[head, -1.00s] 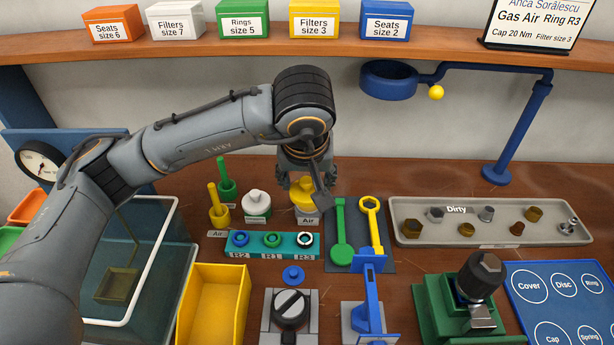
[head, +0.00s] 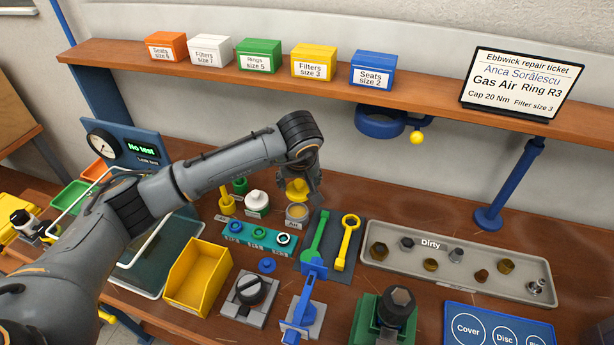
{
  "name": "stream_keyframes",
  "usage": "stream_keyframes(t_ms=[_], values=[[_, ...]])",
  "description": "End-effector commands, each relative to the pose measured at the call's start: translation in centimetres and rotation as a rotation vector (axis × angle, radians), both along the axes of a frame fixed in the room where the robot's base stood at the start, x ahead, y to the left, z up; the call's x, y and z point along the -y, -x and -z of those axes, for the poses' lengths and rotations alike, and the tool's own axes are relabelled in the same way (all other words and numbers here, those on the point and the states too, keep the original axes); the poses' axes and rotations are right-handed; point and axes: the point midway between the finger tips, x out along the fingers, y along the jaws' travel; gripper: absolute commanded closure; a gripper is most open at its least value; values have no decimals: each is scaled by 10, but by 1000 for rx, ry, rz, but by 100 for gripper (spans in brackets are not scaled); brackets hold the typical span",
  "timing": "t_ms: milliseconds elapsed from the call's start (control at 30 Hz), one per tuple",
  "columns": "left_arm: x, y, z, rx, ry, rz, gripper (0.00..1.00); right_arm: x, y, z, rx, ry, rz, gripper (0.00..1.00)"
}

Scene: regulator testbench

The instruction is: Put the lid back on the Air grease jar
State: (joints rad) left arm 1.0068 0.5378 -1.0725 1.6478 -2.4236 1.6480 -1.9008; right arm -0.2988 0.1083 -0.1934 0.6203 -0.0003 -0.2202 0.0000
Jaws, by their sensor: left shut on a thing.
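The Air grease jar (head: 296,213) is a small grey jar with an Air label. It stands upright on the bench behind the dark tool mat, and its open top shows yellowish grease. My left gripper (head: 302,188) points down just above and behind the jar in the head view. It is shut on the yellow lid (head: 296,190), which hangs apart from the jar's rim. The fingers partly hide the lid. My right gripper is not in view.
A white-lidded green jar (head: 257,202) and a yellow brush pot (head: 226,204) stand left of the jar. A teal ring strip (head: 260,239) lies in front, green and yellow wrenches to the right. The Dirty tray (head: 380,268) is farther right. A shelf (head: 430,100) runs above.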

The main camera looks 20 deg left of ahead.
Motion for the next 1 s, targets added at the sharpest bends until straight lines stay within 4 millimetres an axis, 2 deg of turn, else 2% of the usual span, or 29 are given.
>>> stream_keyframes(t_ms=[200,333,567,700,1000], values=[[0,0,12,-2,0,-1,58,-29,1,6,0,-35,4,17],[0,1,22,-2,1,0,58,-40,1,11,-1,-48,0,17],[0,1,45,-3,1,1,58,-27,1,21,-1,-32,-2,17],[-1,0,59,0,-2,1,58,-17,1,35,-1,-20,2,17],[0,0,64,0,0,0,58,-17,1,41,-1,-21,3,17]])
